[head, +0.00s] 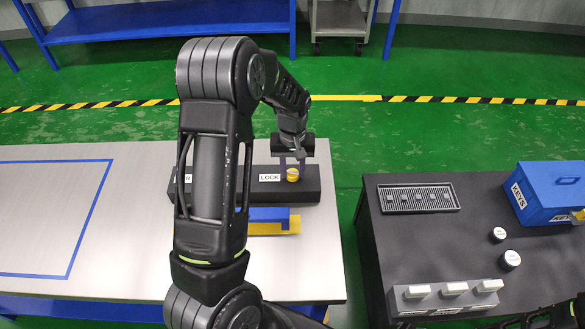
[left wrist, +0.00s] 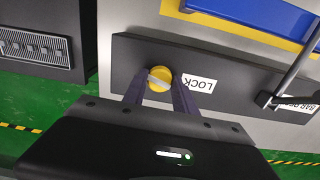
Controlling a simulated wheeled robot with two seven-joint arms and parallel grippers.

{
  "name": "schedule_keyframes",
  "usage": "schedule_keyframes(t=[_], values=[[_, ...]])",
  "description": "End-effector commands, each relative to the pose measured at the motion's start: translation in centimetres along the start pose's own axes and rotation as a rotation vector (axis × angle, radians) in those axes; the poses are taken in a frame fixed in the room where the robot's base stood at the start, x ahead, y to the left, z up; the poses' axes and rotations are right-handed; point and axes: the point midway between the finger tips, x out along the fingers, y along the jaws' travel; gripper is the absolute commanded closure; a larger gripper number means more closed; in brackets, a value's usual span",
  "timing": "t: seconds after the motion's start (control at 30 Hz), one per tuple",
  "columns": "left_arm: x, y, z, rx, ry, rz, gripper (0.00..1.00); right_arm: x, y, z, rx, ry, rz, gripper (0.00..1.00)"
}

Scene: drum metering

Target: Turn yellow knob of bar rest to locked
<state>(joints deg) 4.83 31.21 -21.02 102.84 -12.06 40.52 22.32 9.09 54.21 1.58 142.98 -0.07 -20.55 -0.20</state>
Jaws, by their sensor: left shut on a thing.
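The yellow knob (head: 292,174) sits on top of the dark bar rest block (head: 308,194), right of a white LOCK label (head: 269,178). In the left wrist view the knob (left wrist: 159,79) is round with a pale ridge across it, tilted towards the lower left. The LOCK label (left wrist: 199,83) is just right of it there. My left gripper (left wrist: 160,86) is shut on the knob, one finger on each side. In the head view the left gripper (head: 291,165) reaches it from behind. My left arm hides part of the block. I do not see my right gripper clearly.
A blue and yellow piece (head: 268,215) lies in front of the block on the pale table (head: 318,270). A gap separates this from the dark right table (head: 400,250), which holds a slotted tray (head: 420,208), a blue KEYS box (head: 548,205) and white-topped items (head: 510,258).

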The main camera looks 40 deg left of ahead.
Motion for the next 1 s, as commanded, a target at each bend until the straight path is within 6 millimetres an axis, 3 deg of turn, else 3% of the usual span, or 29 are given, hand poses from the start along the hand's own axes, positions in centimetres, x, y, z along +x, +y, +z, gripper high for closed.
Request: schedule_keyframes(t=[0.4,0.97,1.0], values=[[-0.05,-0.01,-0.03,-0.259,0.001,0.000,1.00,-0.64,-0.26,-0.01,0.000,0.000,0.000,1.00],[-0.01,0.04,-0.03,-0.304,0.000,0.001,1.00,-0.69,-0.28,-0.01,0.000,0.000,0.000,1.00],[-0.01,0.04,-0.02,-0.303,0.000,0.001,0.65,-0.69,-0.28,-0.01,0.000,0.000,0.000,1.00]])
